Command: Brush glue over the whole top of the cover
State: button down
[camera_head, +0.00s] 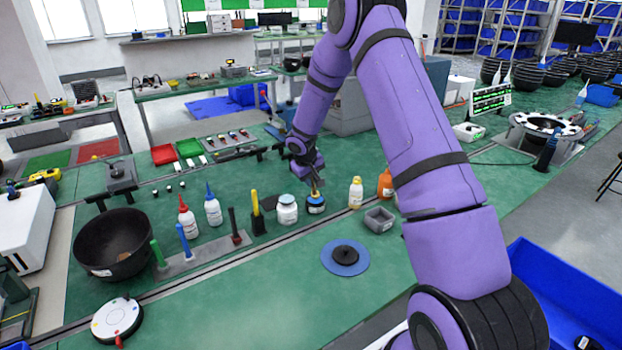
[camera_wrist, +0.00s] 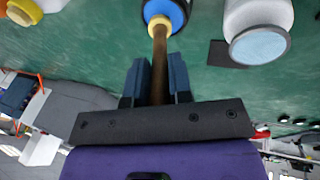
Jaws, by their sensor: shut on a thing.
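The cover appears to be the small black disc (camera_head: 345,254) on a round blue mat (camera_head: 364,265) on the green bench. My gripper (camera_head: 314,186) is behind it, above a small blue and yellow pot (camera_head: 316,207). In the wrist view my gripper (camera_wrist: 158,82) is shut on the brown handle of a brush (camera_wrist: 160,58). The handle runs to the pot's yellow rim (camera_wrist: 159,25). The brush's far end is hidden, and I cannot tell how deep it sits in the pot. No glue can be made out on the disc.
A white jar (camera_head: 287,212) stands just left of the pot, and a yellow-white bottle (camera_head: 355,193) stands to its right. A black bowl (camera_head: 112,256) is far left. The bench's front strip is mostly clear.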

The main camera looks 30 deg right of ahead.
jog(key=shift+f, duration=0.5)
dwell(1.2)
jog(key=shift+r, duration=0.1)
jog(key=shift+r, duration=3.45)
jog(key=shift+s, duration=0.15)
